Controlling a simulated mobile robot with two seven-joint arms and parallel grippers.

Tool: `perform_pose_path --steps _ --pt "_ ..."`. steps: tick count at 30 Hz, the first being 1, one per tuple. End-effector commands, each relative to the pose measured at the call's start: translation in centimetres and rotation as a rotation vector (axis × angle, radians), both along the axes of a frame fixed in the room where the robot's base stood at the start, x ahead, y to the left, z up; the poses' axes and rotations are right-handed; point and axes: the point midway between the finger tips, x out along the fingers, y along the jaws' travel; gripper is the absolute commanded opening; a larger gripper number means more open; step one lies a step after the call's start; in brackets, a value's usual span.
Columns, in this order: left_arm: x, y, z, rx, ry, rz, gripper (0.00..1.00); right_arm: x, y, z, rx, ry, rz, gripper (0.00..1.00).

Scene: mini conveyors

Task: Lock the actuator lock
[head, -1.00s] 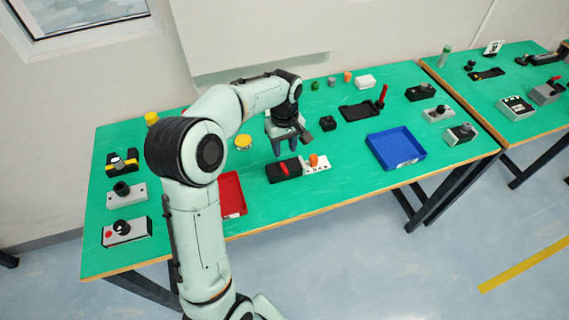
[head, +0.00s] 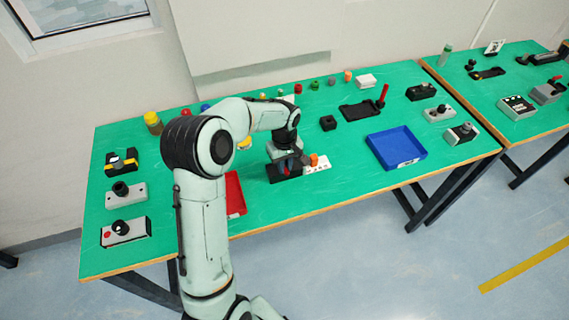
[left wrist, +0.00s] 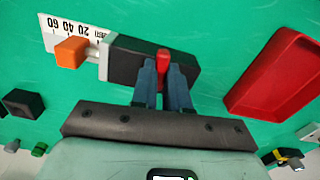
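The actuator lock is a black block (head: 283,171) with a red lever on top, an orange knob (head: 314,159) and a white scale plate (head: 322,166). It lies on the green table, partly hidden by my left gripper in the head view. In the left wrist view, the black block (left wrist: 125,62), red lever (left wrist: 163,56), orange knob (left wrist: 71,51) and scale (left wrist: 65,30) show from above. My left gripper (left wrist: 163,72) is over the block, its two dark fingers close together on either side of the red lever, with no clear gap. My right gripper is not in view.
A red tray (head: 235,194) lies left of the lock and a blue tray (head: 394,162) right of it. A small black block (head: 328,123) stands behind. Several switch boxes line the table's left and right sides. The table front before the lock is clear.

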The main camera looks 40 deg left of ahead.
Motion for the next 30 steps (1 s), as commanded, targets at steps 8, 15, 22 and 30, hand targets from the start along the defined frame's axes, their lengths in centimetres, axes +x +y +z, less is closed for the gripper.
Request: perform_pose_path --steps 8,15,22,30 --pt "-0.09 0.05 0.00 0.001 0.000 -0.058 0.00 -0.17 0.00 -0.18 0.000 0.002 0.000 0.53" --pt "-0.17 0.12 0.05 0.001 0.000 -0.125 0.00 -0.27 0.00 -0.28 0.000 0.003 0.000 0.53" --pt "-0.16 0.13 0.07 0.001 0.000 -0.123 0.37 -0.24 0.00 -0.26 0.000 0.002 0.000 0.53" --pt "-0.17 0.11 0.06 0.001 0.000 -0.122 0.40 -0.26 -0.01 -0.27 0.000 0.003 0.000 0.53"
